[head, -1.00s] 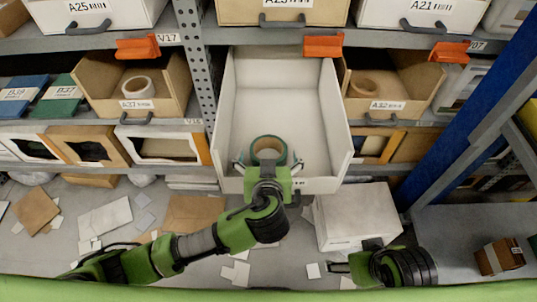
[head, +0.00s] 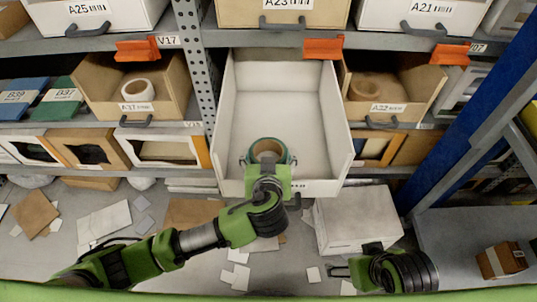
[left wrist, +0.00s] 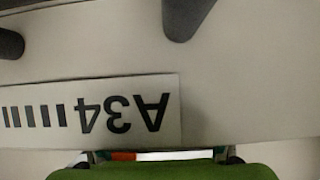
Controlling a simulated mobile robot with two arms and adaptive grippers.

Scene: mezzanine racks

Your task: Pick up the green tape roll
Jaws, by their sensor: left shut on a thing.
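The green tape roll (head: 268,149) has a tan core and sits at the front of the pulled-out white bin (head: 313,172). My left gripper (head: 267,160) is at the bin's front edge, with its fingers shut on the roll from both sides. The gripper body hides the roll's near lower part, and I cannot tell whether the roll touches the bin floor. In the left wrist view, the bin's front with an upside-down A34 label (left wrist: 90,112) fills the picture, and the roll is not clearly visible. My right gripper (head: 340,270) is low at the right, away from the bin.
A white box (head: 355,220) lies right of the bin, below it. Side bins hold a white roll (head: 138,89) and a tan roll (head: 377,88). Orange clips (head: 323,48) hang above. A perforated post (head: 193,60) stands close left of the bin.

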